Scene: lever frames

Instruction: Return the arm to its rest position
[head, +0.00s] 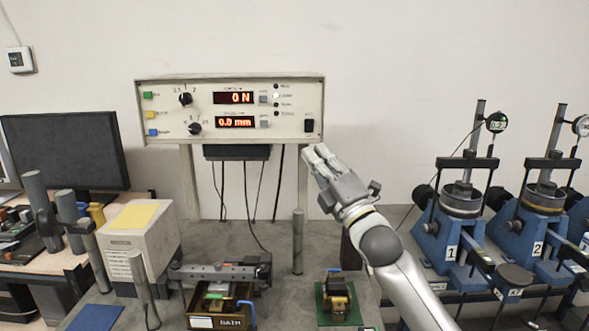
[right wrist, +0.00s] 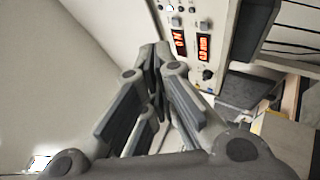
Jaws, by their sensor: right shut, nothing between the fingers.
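My right arm (head: 402,275) reaches up from the lower right in the head view. Its gripper (head: 314,152) is just below the lower right corner of the control box (head: 290,95), near the black rocker switch (head: 309,126). I cannot tell whether it touches the box. In the right wrist view the gripper (right wrist: 155,50) has its fingertips together with nothing between them, and the box (right wrist: 217,45) is beyond and to the right. The box's red displays read 0 N (head: 234,98) and 0.0 mm (head: 235,122). My left gripper is not in view.
Blue test devices (head: 450,235) with dials stand at the right. A tray labelled BATH (head: 217,322), a small brass-coloured fixture on a green plate (head: 338,297) and a grey post (head: 298,240) are on the bench. A monitor (head: 65,150) and a pale block (head: 138,240) are at the left.

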